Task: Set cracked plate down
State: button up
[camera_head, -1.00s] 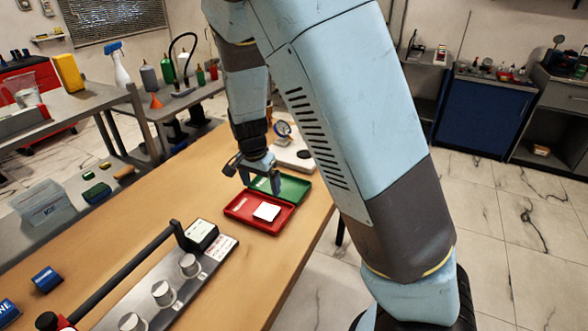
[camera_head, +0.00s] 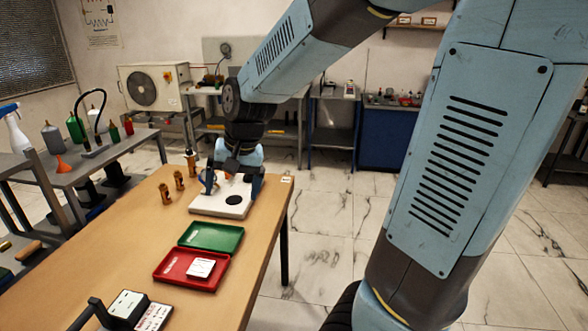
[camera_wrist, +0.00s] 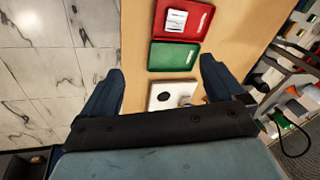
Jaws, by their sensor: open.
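A small white square plate (camera_head: 200,268) lies flat in the red tray (camera_head: 168,281). It also shows in the wrist view (camera_wrist: 176,20). Dark marks show on its face, but I cannot tell whether they are cracks. The green tray (camera_head: 211,236) beside the red one holds no plate. My gripper (camera_head: 233,183) is open and empty, above the white rig board (camera_head: 208,207), away from both trays. In the wrist view the board (camera_wrist: 172,88) shows beyond the spread fingers (camera_wrist: 162,67). A round black disc (camera_head: 236,199) is on the board; the gauge is partly hidden by my gripper.
Several brass fittings (camera_head: 179,180) stand on the wooden table left of the board. A grey block with a white label (camera_head: 127,308) is near the front. The table's right edge runs close to the trays. Bare wood lies left of the trays.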

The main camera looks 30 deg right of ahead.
jog(key=s+d+r+n+t+h, duration=0.1)
jog(key=s+d+r, duration=0.3)
jog(key=s, duration=0.3)
jog(key=s+d+r+n+t+h, duration=0.1)
jog(key=s+d+r+n+t, duration=0.1)
jog(key=s+d+r, duration=0.2)
jog(key=s+r, duration=0.1)
jog(key=s, duration=0.2)
jog(key=shift+s+n, duration=0.2)
jog(key=shift+n, duration=0.1)
jog(key=shift+c, duration=0.2)
